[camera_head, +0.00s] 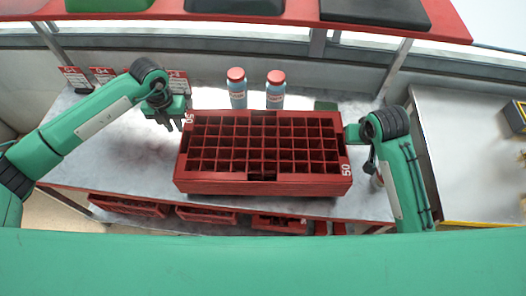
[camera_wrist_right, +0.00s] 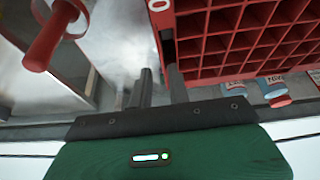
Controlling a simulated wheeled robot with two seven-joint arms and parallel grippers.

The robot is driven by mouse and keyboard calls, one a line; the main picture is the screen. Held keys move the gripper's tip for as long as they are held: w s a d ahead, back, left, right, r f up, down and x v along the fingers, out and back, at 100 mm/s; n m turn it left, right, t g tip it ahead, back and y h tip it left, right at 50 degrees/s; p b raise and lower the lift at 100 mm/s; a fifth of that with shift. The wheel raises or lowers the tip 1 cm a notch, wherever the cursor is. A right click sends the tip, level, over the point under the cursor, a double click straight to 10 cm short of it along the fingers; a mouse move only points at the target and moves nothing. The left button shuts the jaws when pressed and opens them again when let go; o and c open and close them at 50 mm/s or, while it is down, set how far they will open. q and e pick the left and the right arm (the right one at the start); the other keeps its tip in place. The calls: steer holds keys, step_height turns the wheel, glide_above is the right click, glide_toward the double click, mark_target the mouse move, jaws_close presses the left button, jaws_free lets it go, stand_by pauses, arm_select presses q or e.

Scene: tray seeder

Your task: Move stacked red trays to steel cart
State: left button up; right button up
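The red trays (camera_head: 262,180) form a low block with many square cells, in the middle of the grey table. They also show in the right wrist view (camera_wrist_right: 205,45). How many are stacked is hard to tell. My left gripper (camera_head: 176,124) points down by their left end, its dark fingers apart. My right gripper is by their right end, its fingertips hidden in the head view. In the right wrist view my right gripper (camera_wrist_right: 161,82) has its fingers apart near a tray's end wall; whether they straddle it is unclear. The steel cart (camera_head: 465,150) stands at the right, its visible top mostly bare.
Two blue bottles with red caps (camera_head: 237,88) stand behind the trays. A red shelf (camera_head: 290,14) with dark and green trays hangs above the back. More red trays (camera_head: 280,224) lie below the table. A dark box (camera_head: 516,117) sits at the cart's right.

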mark_target(184, 148)
arm_select(q)
steer(key=shift+a, duration=0.35)
